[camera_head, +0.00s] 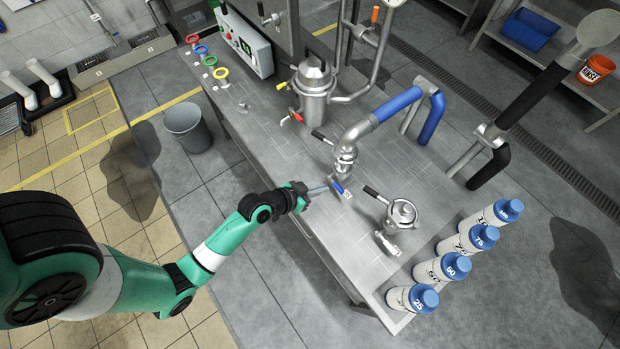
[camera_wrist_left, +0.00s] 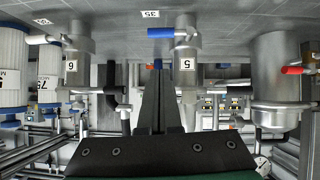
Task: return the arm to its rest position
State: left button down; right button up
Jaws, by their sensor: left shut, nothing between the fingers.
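My left arm (camera_head: 215,245), green and white, reaches in from the left to the front edge of the steel table. Its gripper (camera_head: 322,189) is shut and empty, with the fingertips close to a small blue-handled valve (camera_head: 341,188). I cannot tell whether they touch. In the left wrist view the dark fingers (camera_wrist_left: 157,75) are together, pointing between the vessel marked 5 (camera_wrist_left: 187,68) and the vessel marked 6 (camera_wrist_left: 74,70). The blue handle (camera_wrist_left: 168,33) is just beyond the fingertips. My right gripper is not in view.
A grey bin (camera_head: 187,128) stands on the floor. Floor left of the table is mostly free.

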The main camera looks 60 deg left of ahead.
pick_arm(q)
jog(key=v, duration=0.4)
jog(key=shift+s+d+r, duration=0.1)
jog(key=shift+r, duration=0.1)
